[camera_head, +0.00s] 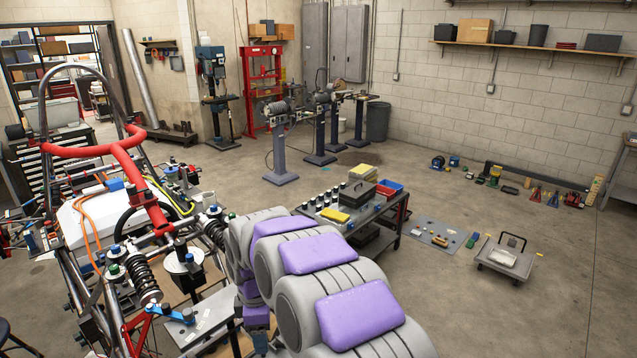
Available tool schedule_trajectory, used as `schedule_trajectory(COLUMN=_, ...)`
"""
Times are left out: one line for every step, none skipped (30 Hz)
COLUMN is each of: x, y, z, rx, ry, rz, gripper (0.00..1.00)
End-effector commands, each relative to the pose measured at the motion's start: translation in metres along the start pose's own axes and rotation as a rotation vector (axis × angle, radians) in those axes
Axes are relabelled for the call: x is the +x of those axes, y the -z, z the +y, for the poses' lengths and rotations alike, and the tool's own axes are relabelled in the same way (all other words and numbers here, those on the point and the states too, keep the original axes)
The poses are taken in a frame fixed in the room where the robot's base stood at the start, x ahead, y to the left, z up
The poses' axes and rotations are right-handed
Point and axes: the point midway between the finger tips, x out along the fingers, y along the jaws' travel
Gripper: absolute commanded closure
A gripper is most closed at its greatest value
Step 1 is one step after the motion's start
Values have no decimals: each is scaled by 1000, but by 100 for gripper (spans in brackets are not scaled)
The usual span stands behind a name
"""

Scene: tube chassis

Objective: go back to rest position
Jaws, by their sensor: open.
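My grey arm with purple pads (360,315) rises from the bottom edge and reaches up and left to a bend near the middle of the picture. Smaller purple parts of my arm (256,318) show below the bend, on its left side. I cannot make out my gripper's fingers; the arm's large links cover that area. No held object shows. The tube chassis (130,150), with red tubes, coil-over shocks and orange cables, stands to the left of my arm.
A work cart (385,222) with a toolbox and blue bin stands behind my arm. A low trolley (503,262) and a grey mat with small parts (436,234) lie to the right. Grinders on pedestals (280,140) stand further back. The floor at right front is clear.

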Motion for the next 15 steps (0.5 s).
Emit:
schedule_trajectory(x=-6, y=-14, z=-7, rx=52, ry=0, rz=4, gripper=37)
schedule_trajectory(x=-8, y=-22, z=-13, rx=87, ry=5, rz=4, gripper=37)
schedule_trajectory(x=-12, y=-34, z=-22, rx=138, ry=10, rz=5, gripper=37)
schedule_trajectory(x=-15, y=-43, z=-29, rx=177, ry=13, rz=6, gripper=37)
schedule_trajectory(x=-18, y=-52, z=-36, rx=217, ry=16, rz=5, gripper=37)
schedule_trajectory(x=-21, y=-63, z=-46, rx=269, ry=22, rz=5, gripper=37)
schedule_trajectory(x=-23, y=-71, z=-53, rx=310, ry=26, rz=4, gripper=37)
schedule_trajectory(x=-24, y=-79, z=-60, rx=349, ry=30, rz=2, gripper=37)
schedule_trajectory(x=-27, y=-89, z=-70, rx=402, ry=33, rz=1, gripper=37)
schedule_trajectory(x=-29, y=-97, z=-78, rx=442, ry=37, rz=-1, gripper=37)
schedule_trajectory(x=-29, y=-104, z=-87, rx=483, ry=42, rz=-4, gripper=37)
schedule_trajectory(x=-31, y=-113, z=-97, rx=537, ry=45, rz=-6, gripper=37)
schedule_trajectory(x=-32, y=-120, z=-106, rx=577, ry=47, rz=-7, gripper=37)
schedule_trajectory(x=-32, y=-126, z=-115, rx=618, ry=52, rz=-11, gripper=37)
schedule_trajectory(x=-32, y=-135, z=-127, rx=672, ry=57, rz=-17, gripper=37)
